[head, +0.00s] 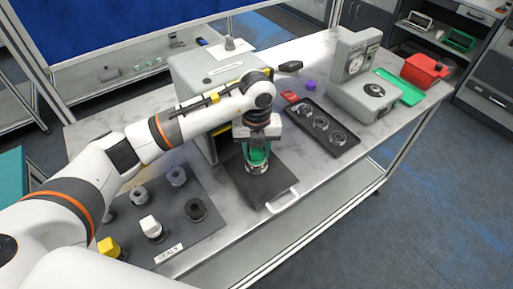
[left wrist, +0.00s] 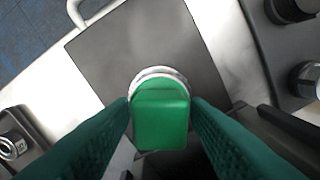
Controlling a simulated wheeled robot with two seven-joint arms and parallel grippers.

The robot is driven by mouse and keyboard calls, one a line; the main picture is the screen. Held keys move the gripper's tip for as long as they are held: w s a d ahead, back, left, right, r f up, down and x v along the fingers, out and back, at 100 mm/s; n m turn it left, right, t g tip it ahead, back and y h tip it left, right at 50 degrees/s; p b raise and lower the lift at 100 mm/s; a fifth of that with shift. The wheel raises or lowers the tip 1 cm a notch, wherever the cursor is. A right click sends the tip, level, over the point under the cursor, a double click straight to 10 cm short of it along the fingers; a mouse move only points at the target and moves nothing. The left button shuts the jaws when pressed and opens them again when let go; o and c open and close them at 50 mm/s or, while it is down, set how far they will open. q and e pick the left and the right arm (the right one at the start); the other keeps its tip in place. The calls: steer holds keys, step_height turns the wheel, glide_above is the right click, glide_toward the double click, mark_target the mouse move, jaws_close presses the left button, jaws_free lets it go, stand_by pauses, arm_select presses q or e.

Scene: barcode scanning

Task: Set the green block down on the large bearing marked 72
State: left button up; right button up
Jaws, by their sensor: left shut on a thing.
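My left gripper (head: 258,154) points down over a dark square plate (head: 262,186) and is shut on the green block (left wrist: 161,121). Both green fingers flank the block in the left wrist view. A silvery ring, which looks like a bearing (head: 257,168), sits on the plate directly below the block. Its rim (left wrist: 160,73) shows around the far side of the block in the left wrist view; the rest is hidden. I cannot read a 72 on it, nor tell whether the block touches it. My right gripper is not in view.
A black tray (head: 344,148) with several bearings lies right of the plate. A grey seals board (head: 178,228) with several pegs and parts is at the left. A grey machine (head: 197,80) stands behind my arm. A grey dial instrument (head: 352,62), green tray (head: 402,88) and red bin (head: 424,69) are at the right.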

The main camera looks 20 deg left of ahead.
arm_select(q)
steer(key=shift+f+b, duration=0.45)
steer(key=shift+f, duration=0.1)
steer(key=o, duration=1.2)
steer(key=shift+o, duration=0.2)
steer(key=shift+o, duration=1.3)
steer(key=shift+r+p, duration=2.35)
steer(key=shift+r, duration=1.5)
steer(key=shift+f, duration=0.15)
